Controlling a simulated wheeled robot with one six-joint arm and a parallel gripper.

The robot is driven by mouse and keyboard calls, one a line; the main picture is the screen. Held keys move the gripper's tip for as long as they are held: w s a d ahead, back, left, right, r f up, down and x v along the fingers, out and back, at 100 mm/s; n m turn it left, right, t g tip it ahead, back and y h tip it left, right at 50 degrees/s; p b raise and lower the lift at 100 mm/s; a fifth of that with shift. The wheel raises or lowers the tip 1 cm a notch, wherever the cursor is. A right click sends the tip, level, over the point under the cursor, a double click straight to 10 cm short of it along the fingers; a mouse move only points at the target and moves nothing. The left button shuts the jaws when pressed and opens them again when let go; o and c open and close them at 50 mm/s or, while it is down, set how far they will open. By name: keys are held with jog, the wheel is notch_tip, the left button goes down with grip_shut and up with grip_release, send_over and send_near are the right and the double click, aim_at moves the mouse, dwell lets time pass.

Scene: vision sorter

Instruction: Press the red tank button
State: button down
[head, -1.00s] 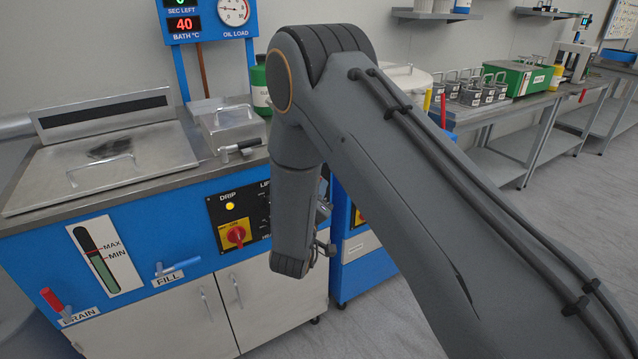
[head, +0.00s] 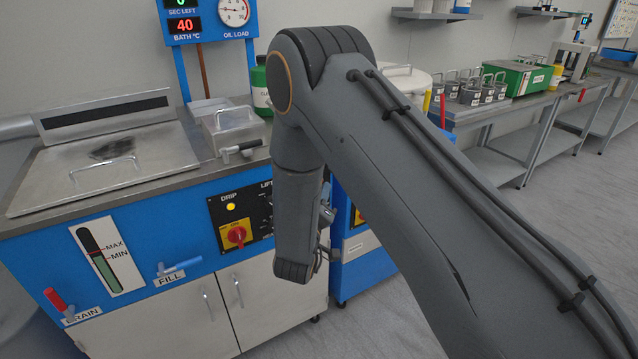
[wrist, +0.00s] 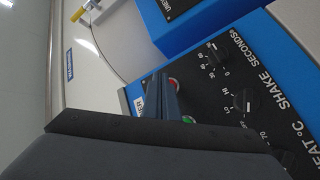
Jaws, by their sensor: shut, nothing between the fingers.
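In the head view, my arm hides the gripper's tip and this part of the panel.
Black knobs (wrist: 243,101) stand out from the panel near the buttons. The head view shows a red-and-yellow switch (head: 236,236) left of my arm and a lidded steel bath (head: 105,165). Open floor (head: 560,230) lies to the right.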

jog(key=s+d+p, duration=0.1)
jog(key=s, duration=0.1)
jog(key=s+d+p, duration=0.1)
jog(key=s, duration=0.1)
jog(key=shift+d, duration=0.4)
dwell(0.4)
jog(key=d+r+m+g+y, duration=0.2)
jog(key=d+m+g+y, duration=0.2)
jog(key=d+g, duration=0.3)
jog(key=s+d+r+m+g, duration=0.1)
jog(key=s+d+r+g, duration=0.1)
jog(key=s, duration=0.8)
jog(key=s+d+r+m+g, duration=0.1)
jog(key=s+d+g, duration=0.4)
jog(key=s, duration=0.5)
jog(key=s+d+r+m+g, duration=0.1)
jog(key=s+d+r+g, duration=0.2)
jog(key=s, duration=0.7)
jog(key=d+g, duration=0.1)
jog(key=d, duration=0.1)
jog(key=shift+s+d+r, duration=0.2)
jog(key=shift+s+d, duration=0.1)
jog(key=shift+d, duration=0.05)
